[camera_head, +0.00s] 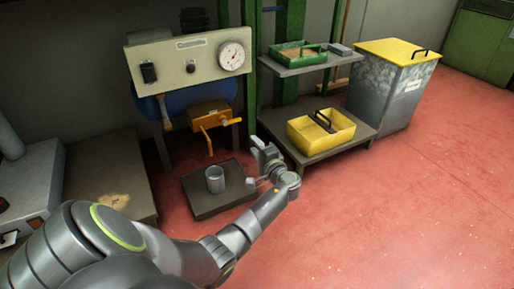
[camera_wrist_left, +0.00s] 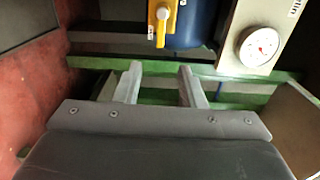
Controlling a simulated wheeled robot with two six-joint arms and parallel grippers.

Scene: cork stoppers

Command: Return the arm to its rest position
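My left arm reaches in from the lower left in the head view. My left gripper (camera_head: 257,164) is raised near a low dark platform, to the right of a grey metal cup (camera_head: 215,179) that stands on it. In the left wrist view the two fingers of my left gripper (camera_wrist_left: 160,84) stand apart with nothing between them. Beyond them are a blue tank (camera_wrist_left: 193,25) with a yellow tap handle and a round gauge (camera_wrist_left: 260,45). My right gripper is not in view.
A two-level shelf holds a green tray (camera_head: 297,55) above and a yellow crate (camera_head: 321,131) below. A grey bin (camera_head: 386,95) with a yellow lid stands to the right. A panel with a gauge (camera_head: 187,59) is behind. The red floor (camera_head: 400,210) at right is clear.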

